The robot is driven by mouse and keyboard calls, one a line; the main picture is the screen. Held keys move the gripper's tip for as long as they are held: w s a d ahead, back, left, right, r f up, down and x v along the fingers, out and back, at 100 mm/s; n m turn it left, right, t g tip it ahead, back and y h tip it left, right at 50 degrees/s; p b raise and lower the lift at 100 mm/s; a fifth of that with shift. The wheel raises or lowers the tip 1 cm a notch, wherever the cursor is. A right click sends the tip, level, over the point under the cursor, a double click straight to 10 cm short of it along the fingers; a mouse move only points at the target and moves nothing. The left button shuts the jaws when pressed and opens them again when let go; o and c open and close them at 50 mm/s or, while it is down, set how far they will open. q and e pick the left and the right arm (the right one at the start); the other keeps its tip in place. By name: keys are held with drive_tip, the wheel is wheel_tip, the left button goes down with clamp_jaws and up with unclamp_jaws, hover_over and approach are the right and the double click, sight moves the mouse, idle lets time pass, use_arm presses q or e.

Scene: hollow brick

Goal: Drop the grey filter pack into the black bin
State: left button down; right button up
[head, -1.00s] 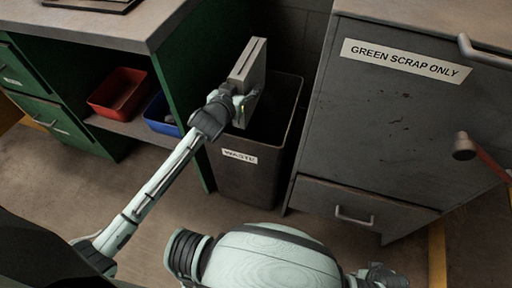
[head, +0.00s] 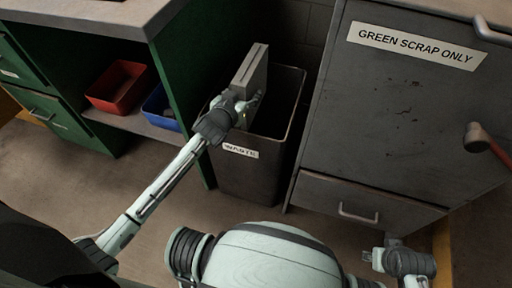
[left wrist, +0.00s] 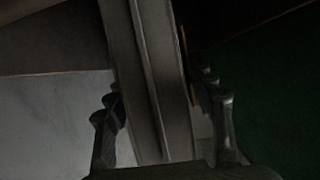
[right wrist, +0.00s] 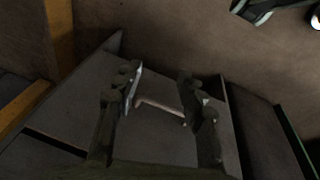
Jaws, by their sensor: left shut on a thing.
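The grey filter pack (head: 252,70) is a flat, upright slab over the left part of the black bin's opening in the head view. Its lower end overlaps the opening; I cannot tell how far inside the rim it is. My left gripper (head: 246,106) is shut on the pack, and in the left wrist view the pack (left wrist: 155,75) runs between the fingers. The black bin (head: 245,178) carries a white label and stands on the floor. My right gripper (head: 378,260) is low at the right; the right wrist view shows its fingers (right wrist: 160,88) apart and empty.
A green bench (head: 188,100) with a red tray (head: 118,88) and a blue tray (head: 160,110) stands left of the bin. A grey cabinet (head: 395,120) labelled "GREEN SCRAP ONLY" stands close on the right, with a drawer handle (head: 357,213). A red-handled tool (head: 478,138) shows at right.

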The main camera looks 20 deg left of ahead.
use_arm(q)
drive_tip(key=shift+w, duration=0.1)
use_arm(e)
drive_tip(key=shift+w+r, duration=0.15)
drive_tip(key=shift+r, duration=0.7)
use_arm(q)
drive_tip(key=c, duration=0.5)
unclamp_jaws()
drive_tip(key=shift+c, duration=0.2)
drive_tip(key=shift+o, duration=0.3)
drive_tip(key=shift+s+f, duration=0.2)
drive_tip(key=shift+f, duration=0.25)
drive_tip(key=v, duration=1.2)
drive_tip(key=shift+r, duration=0.25)
drive_tip(key=shift+w, duration=0.1)
